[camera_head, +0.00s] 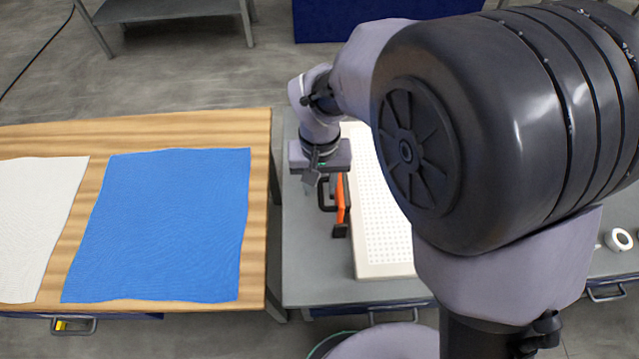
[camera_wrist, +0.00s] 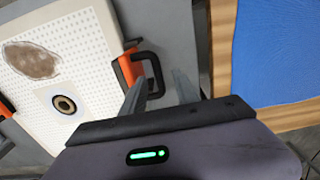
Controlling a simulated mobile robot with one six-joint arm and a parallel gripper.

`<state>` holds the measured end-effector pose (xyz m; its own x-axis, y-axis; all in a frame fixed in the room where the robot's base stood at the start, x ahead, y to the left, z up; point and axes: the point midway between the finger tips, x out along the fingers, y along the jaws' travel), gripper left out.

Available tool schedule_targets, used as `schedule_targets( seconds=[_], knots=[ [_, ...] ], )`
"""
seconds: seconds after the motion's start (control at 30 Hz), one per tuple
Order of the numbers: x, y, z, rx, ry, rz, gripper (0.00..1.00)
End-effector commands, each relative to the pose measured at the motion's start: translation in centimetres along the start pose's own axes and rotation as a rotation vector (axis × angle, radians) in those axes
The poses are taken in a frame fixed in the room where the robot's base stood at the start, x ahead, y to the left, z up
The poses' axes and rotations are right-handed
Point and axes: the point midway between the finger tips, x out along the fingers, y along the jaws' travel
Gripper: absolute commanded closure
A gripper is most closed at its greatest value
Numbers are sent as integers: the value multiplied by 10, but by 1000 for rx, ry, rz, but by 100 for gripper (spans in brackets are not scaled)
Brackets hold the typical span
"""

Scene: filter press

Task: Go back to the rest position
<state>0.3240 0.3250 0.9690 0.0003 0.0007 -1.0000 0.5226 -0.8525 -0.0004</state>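My gripper (camera_wrist: 162,80) is open, with its two fingers apart and nothing held between them. In the head view my gripper (camera_head: 312,184) hangs over the grey bench, at the left side of a white perforated filter plate (camera_head: 378,225). The plate's orange bracket with a black handle (camera_head: 340,205) is close beside the fingers. The white plate (camera_wrist: 85,25) also shows there, with a brown patch (camera_wrist: 31,60) and a round ringed port (camera_wrist: 65,103).
A wooden table (camera_head: 262,180) stands to the left, with a blue cloth (camera_head: 165,225) and a white cloth (camera_head: 40,220). A narrow gap separates it from the grey bench (camera_head: 300,260). A white roll (camera_head: 618,239) lies at the right. My arm hides much of the bench.

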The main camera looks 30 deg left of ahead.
Motion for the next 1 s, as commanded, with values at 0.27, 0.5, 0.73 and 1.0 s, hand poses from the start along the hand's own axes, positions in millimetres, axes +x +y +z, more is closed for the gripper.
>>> schedule_targets(
  seconds=[0.27,0.5,0.73,1.0],
  knots=[
    [-38,0,0,0,0,0,64],
    [-34,0,0,0,0,0,64],
    [-52,19,1,52,26,-15,64],
    [-171,177,112,597,326,-123,64]
  ],
)
